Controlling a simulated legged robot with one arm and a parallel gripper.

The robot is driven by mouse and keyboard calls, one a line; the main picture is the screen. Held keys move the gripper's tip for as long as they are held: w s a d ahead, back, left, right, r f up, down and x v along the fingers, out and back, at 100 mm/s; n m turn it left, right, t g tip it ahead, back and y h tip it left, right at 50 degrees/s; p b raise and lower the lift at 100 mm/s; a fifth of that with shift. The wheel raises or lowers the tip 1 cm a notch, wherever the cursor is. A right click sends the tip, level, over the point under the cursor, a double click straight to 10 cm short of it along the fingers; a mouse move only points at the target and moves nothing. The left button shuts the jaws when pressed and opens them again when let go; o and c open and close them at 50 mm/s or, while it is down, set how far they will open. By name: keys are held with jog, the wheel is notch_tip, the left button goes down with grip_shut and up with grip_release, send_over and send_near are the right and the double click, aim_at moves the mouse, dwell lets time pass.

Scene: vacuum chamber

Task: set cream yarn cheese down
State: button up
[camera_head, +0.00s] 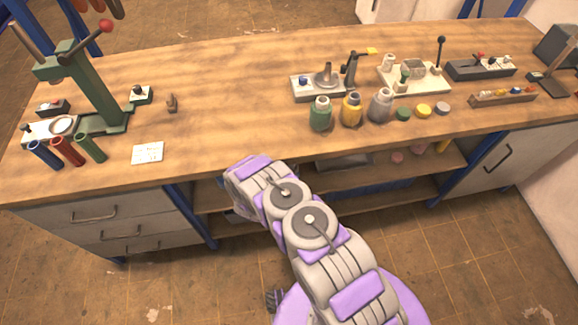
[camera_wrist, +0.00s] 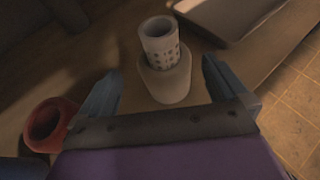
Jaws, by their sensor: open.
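In the wrist view, a cream yarn cheese (camera_wrist: 170,82), a pale wound body with a perforated tube rising from its top, appears to stand upright on a brown wooden surface. My gripper (camera_wrist: 161,80) is open, with one dark finger to the left of the cheese and one to the right. Gaps show between the fingers and the cheese. In the head view my arm reaches to the shelf under the bench front; my gripper and the cheese are hidden there.
A red round hollow piece (camera_wrist: 48,124) lies close beside my left finger. A dark flat tray-like thing (camera_wrist: 235,18) is behind the cheese. In the head view the workbench (camera_head: 230,90) carries a green press (camera_head: 90,85), several jars and fixtures; a lower shelf (camera_head: 400,193) runs beneath.

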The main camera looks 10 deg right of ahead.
jog(key=p+v, duration=0.1)
jog(key=v, duration=0.4)
jog(key=shift+s, duration=0.15)
jog(key=shift+s+a, duration=0.1)
jog(key=shift+a, duration=0.1)
